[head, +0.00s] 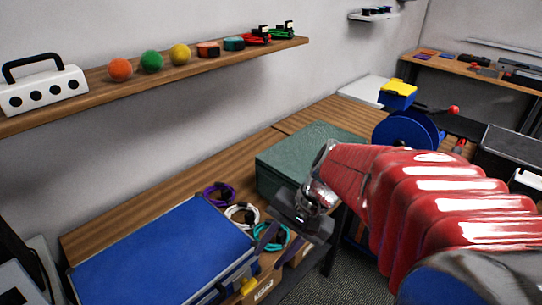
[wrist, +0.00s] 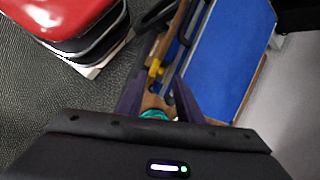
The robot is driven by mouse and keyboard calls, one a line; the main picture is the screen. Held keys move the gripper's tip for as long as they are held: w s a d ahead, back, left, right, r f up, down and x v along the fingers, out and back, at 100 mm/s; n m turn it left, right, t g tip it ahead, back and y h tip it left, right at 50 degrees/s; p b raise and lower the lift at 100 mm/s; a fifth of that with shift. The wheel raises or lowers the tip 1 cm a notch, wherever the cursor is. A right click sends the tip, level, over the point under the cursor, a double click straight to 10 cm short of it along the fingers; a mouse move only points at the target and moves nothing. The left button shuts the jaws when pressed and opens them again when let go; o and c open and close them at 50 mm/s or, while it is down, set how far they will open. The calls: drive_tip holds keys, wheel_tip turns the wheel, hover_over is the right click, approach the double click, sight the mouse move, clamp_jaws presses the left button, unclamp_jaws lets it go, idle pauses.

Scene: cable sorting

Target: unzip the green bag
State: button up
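The green bag (head: 300,150), a dark green boxy shape, sits on the wooden bench in the middle of the head view. I cannot make out its zipper or pull. My gripper (head: 268,236) is in front of and below the bag, over the bench's front edge, and seems apart from it. In the wrist view my gripper (wrist: 158,88) has its two dark fingers spread with a gap between them. No held object shows between them. The bag cannot be made out in the wrist view.
A blue-topped case (head: 165,255) lies left on the bench. Purple (head: 218,194), white (head: 242,214) and teal (head: 274,238) cable coils lie between it and the bag. A blue reel (head: 405,132) stands right of the bag. A shelf (head: 200,72) holds coloured balls above.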

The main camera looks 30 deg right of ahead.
drive_tip(key=w+d+f+m+t+y, duration=0.2)
drive_tip(key=d+m+t+y, duration=0.1)
drive_tip(key=d+m, duration=0.35)
drive_tip(key=w+d+f+m+t+y, duration=0.2)
drive_tip(key=w+d+m+t, duration=0.1)
drive_tip(key=d+m, duration=0.3)
drive_tip(key=s+d+f+m+t+h, duration=0.2)
drive_tip(key=d+m+t, duration=0.2)
drive_tip(key=d, duration=0.6)
drive_tip(key=s+d+f+m+t+h, duration=0.2)
drive_tip(key=d+m+t, duration=0.3)
drive_tip(key=d, duration=0.4)
drive_tip(key=shift+s+d+f+m, duration=0.35)
drive_tip(key=shift+f, duration=0.05)
drive_tip(key=shift+w+a, duration=0.1)
drive_tip(key=x, duration=1.3)
drive_tip(key=shift+w+r, duration=0.15)
drive_tip(key=shift+w, duration=0.2)
drive_tip(key=shift+c, duration=0.5)
